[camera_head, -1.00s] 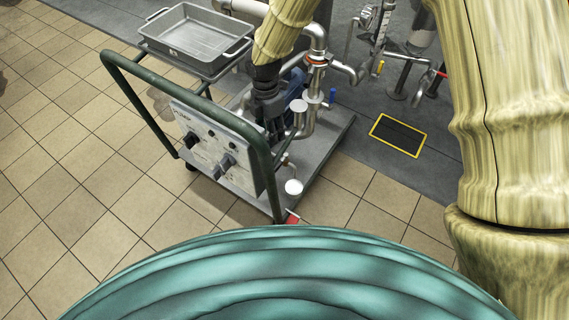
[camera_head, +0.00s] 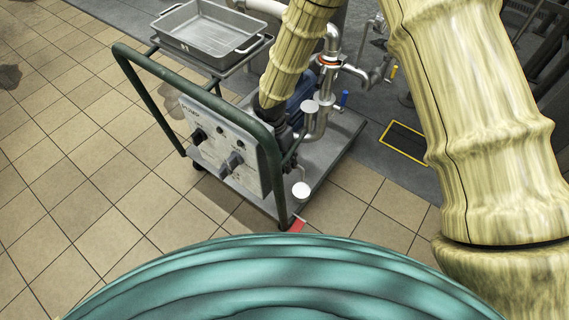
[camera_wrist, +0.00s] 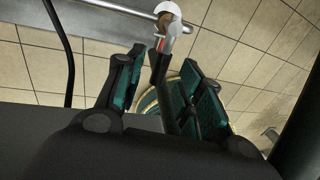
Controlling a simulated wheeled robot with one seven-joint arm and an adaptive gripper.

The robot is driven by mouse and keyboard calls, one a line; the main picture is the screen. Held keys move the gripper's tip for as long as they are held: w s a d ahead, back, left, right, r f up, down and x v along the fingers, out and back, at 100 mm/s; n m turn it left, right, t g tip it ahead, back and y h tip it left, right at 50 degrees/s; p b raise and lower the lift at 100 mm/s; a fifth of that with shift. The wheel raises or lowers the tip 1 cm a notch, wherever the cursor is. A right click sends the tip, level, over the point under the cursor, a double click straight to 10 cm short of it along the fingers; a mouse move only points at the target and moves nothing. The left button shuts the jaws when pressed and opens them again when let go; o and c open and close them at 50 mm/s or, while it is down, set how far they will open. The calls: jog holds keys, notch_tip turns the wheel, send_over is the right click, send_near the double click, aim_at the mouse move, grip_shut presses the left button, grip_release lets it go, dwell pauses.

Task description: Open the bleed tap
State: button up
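The bleed tap is probably the small metal fitting (camera_wrist: 170,32) in the wrist view, with a white disc, a red mark and a dark lever (camera_wrist: 159,66). My gripper (camera_wrist: 163,62) is open, its teal-padded fingers on either side of that lever. I cannot tell whether either pad touches it. In the head view, a white disc (camera_head: 301,190) stands low at the right side of the pump cart, likely the same fitting. My gripper there is mostly hidden behind my arm and the cart's green handle.
The cart's green push handle (camera_head: 268,155) and control panel (camera_head: 222,150) stand close to my gripper. A grey tray (camera_head: 208,36) sits on the cart's back left. Pipes with a blue lever (camera_head: 344,98) rise behind. Tiled floor is clear at left.

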jog(key=shift+d+f, duration=0.2)
jog(key=shift+f, duration=0.6)
grip_shut()
